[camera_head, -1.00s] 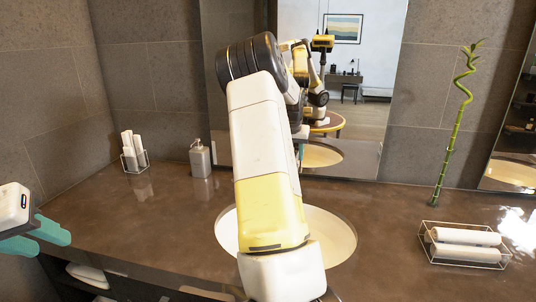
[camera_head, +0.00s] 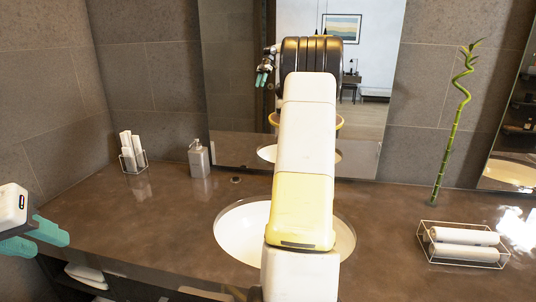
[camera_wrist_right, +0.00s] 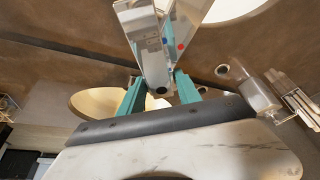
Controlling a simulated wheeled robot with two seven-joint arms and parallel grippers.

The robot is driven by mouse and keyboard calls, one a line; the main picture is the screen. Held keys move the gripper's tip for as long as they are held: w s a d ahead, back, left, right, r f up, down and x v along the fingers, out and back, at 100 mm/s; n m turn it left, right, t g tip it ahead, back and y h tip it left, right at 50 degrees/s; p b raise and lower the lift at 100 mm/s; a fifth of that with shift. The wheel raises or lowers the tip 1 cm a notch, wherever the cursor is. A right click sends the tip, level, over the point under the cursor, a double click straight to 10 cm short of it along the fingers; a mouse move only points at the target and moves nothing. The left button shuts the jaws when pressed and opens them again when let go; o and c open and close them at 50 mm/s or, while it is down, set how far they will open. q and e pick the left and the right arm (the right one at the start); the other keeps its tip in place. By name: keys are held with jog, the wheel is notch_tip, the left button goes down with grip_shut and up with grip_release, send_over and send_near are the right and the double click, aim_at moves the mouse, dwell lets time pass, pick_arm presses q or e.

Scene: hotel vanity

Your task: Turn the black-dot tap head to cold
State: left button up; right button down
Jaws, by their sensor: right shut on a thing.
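The grey metal tap head (camera_wrist_right: 150,50) shows in the right wrist view, with a dark round spot near its lower end. A blue dot and a red dot lie beside it on the tap. My right gripper (camera_wrist_right: 160,92) has its teal fingers on both sides of the tap head's lower end and is shut on it. In the head view my own right arm hides the tap and this gripper. My left gripper (camera_head: 36,238) is open and empty at the left, in front of the counter.
The round white basin (camera_head: 236,236) is set in the brown counter (camera_head: 130,215). A soap dispenser (camera_head: 199,160) and a holder of rolled towels (camera_head: 133,155) stand back left. A wire tray (camera_head: 463,245) with towels and a bamboo stalk (camera_head: 452,135) stand right. A mirror (camera_head: 232,90) is behind.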

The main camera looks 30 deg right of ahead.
jog(key=shift+n, duration=0.6)
jog(key=c, duration=0.8)
grip_release()
jog(key=shift+c, duration=0.2)
jog(key=shift+v, duration=3.9)
jog(key=shift+d, duration=0.2)
